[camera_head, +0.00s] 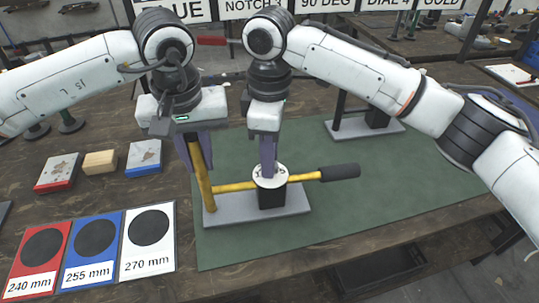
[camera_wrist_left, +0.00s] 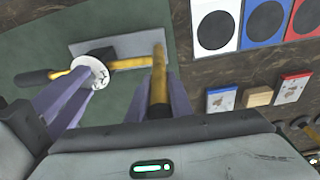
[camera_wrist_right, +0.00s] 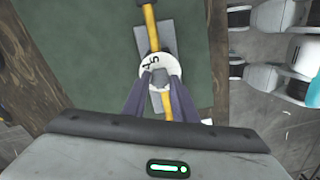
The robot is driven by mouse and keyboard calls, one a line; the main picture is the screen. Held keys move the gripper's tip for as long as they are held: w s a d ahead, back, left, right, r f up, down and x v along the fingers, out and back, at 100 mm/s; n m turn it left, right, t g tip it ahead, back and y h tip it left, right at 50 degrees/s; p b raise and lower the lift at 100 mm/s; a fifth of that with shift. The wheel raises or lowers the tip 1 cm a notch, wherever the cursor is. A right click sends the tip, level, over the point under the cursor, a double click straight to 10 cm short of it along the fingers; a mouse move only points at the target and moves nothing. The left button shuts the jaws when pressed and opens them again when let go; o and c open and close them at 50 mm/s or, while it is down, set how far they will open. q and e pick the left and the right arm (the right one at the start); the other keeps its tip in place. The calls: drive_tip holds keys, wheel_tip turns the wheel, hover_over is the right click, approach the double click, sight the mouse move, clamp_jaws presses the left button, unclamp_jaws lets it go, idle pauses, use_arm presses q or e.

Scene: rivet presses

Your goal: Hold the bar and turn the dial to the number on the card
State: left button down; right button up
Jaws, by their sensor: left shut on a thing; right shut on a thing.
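The rivet press has a grey base plate (camera_head: 228,211), a yellow upright bar (camera_head: 203,188) and a yellow lever with a black grip (camera_head: 339,172). My left gripper (camera_head: 194,152) is shut on the bar's upper part; the bar (camera_wrist_left: 158,85) passes between its fingers in the left wrist view. A white dial (camera_head: 262,181) sits on the press's black block (camera_head: 272,196). My right gripper (camera_head: 268,157) is shut on the dial's knob from above. The dial (camera_wrist_right: 150,66) shows a 4 and a 5 in the right wrist view. A hanging card reads DIAL 4 (camera_head: 388,4).
Red (camera_head: 39,257), blue (camera_head: 92,249) and white (camera_head: 148,238) cards marked 240, 255 and 270 mm lie left of the green mat (camera_head: 390,190). Small blocks (camera_head: 100,162) lie behind them. A second press (camera_head: 365,127) stands behind right. The mat's right side is clear.

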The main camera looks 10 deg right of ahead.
drive_tip(key=m, duration=0.4)
drive_tip(key=shift+m, duration=0.4)
idle(0.4)
drive_tip(key=o, duration=1)
drive_tip(key=shift+o, duration=0.2)
drive_tip(key=shift+r, duration=0.1)
wheel_tip(320, 180, up, 12)
drive_tip(key=shift+o, duration=0.4)
